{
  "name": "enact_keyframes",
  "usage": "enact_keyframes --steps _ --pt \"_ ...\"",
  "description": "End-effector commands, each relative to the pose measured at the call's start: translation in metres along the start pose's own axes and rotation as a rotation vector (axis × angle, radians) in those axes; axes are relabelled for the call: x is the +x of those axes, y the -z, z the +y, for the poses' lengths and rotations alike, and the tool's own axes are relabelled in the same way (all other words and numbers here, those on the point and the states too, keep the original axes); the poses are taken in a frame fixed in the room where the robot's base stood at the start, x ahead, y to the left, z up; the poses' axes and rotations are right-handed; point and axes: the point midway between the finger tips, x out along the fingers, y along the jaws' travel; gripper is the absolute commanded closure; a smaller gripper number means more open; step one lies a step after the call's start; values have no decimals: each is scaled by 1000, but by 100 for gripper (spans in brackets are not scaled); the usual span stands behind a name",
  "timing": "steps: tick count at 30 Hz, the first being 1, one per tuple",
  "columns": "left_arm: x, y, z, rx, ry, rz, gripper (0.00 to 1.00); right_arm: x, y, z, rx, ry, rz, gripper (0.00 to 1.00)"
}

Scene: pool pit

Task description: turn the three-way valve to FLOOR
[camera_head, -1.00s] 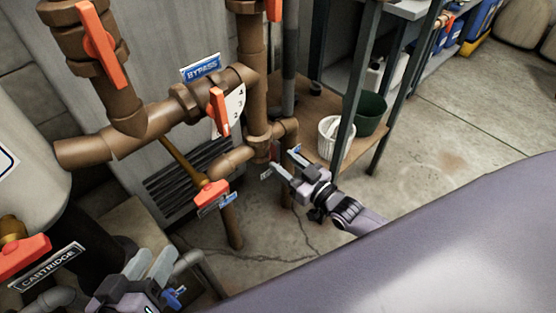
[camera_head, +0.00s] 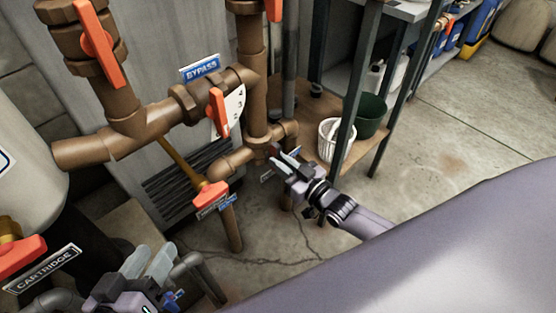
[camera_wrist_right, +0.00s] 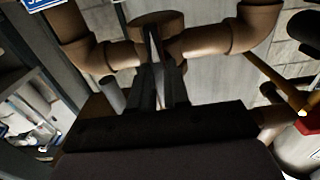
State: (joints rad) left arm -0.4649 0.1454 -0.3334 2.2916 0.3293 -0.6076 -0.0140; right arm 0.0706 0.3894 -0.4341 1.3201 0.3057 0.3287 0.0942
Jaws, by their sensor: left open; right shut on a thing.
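The three-way valve shows in the right wrist view as a round brown body (camera_wrist_right: 140,22) between brown pipe elbows. In the head view it sits low on the brown pipework, mostly behind my right gripper (camera_head: 283,158). A small red bit (camera_head: 273,150) shows at the fingertips. My right gripper is shut on what appears to be the valve's handle; its dark fingers (camera_wrist_right: 157,70) reach the body in the wrist view. The handle's exact direction is hidden. Small labels (camera_head: 267,177) beside the valve are unreadable. My left gripper (camera_head: 150,262) is open and empty at the lower left.
An orange-handled valve (camera_head: 210,195) stands left of my right gripper. A BYPASS sign (camera_head: 201,68) and an orange lever (camera_head: 218,112) are above. A CARTRIDGE label (camera_head: 42,270) is at lower left. A shelf with a white basket (camera_head: 332,140) and green pot (camera_head: 369,115) stands right.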

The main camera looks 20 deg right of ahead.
Motion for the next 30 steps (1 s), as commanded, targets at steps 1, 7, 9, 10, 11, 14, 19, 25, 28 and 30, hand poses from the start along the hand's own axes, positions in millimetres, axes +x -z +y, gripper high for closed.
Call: enact_keyframes --steps 1,7,9,10,11,14,19,25,28,30 --pt "-1 -5 -2 -1 5 -12 53 0 0 0 3 0 0 100" --pt "-2 -4 -2 -2 5 -12 53 -1 0 0 201 1 -2 100" --pt "-1 -4 -2 -2 4 -10 53 -1 -1 0 312 1 -2 100" --pt "-1 -4 -2 -2 4 -10 53 -1 -1 0 360 0 -2 100" --pt "-1 -5 -2 -2 4 -9 53 -1 -1 0 406 1 -2 100" --pt "0 -6 -2 -2 3 -8 53 0 -1 0 562 1 -2 100" --pt "2 -10 -4 -3 3 -7 53 0 -2 0 831 1 -1 100" --pt "5 -19 -7 -3 2 -6 53 -1 -3 0 1157 1 -1 100" --pt "8 -25 -9 -3 2 -6 53 -1 -4 0 1323 1 -1 100" --pt "9 -28 -10 -3 2 -6 53 -1 -4 0 1436 1 -1 100"
